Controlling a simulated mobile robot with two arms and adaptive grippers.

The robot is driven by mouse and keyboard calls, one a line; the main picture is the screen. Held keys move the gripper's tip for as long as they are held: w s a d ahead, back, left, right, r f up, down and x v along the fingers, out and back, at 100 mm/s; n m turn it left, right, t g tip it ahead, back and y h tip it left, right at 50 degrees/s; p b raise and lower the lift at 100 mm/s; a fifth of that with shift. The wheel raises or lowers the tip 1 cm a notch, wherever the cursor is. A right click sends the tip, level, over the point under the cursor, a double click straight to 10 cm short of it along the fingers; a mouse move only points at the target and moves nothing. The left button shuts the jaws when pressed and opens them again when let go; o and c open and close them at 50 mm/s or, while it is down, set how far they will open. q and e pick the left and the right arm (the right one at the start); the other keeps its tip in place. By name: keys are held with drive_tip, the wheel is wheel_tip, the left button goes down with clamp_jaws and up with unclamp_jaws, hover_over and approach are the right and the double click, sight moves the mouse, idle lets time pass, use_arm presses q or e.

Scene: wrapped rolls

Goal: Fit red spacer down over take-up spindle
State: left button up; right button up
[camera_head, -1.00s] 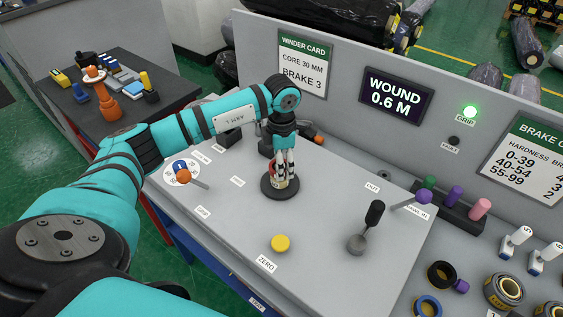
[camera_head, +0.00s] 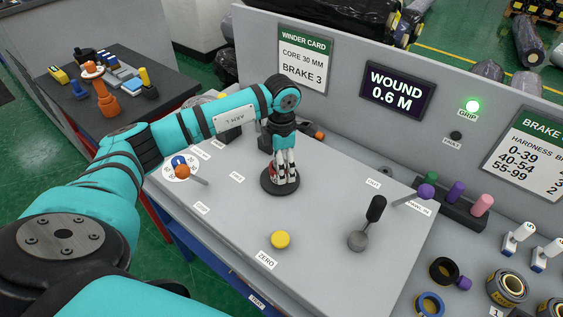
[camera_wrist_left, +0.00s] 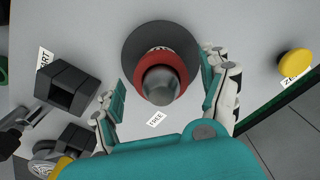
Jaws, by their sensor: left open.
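The red spacer (camera_wrist_left: 178,62) is a ring around the grey, dome-topped take-up spindle (camera_wrist_left: 161,85) in the left wrist view. A pale band shows just beyond it, over the round dark base (camera_wrist_left: 133,38). I cannot tell whether the spacer touches the base. In the head view a little of the red spacer (camera_head: 273,169) shows beside the fingers, above the dark base (camera_head: 268,188). My left gripper (camera_head: 284,181) points down over the spindle. In the left wrist view its fingers (camera_wrist_left: 164,92) stand open either side of the spacer, with gaps. My right gripper is not in view.
A yellow button (camera_head: 281,240) and a black-handled lever (camera_head: 375,210) stand on the grey deck in front and to the right. An orange-knobbed lever (camera_head: 183,172) is at left. Dark blocks (camera_wrist_left: 75,88) stand near the left finger in the wrist view.

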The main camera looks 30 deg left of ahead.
use_arm(q)
wheel_tip(320, 180, up, 12)
idle(0.6)
idle(0.5)
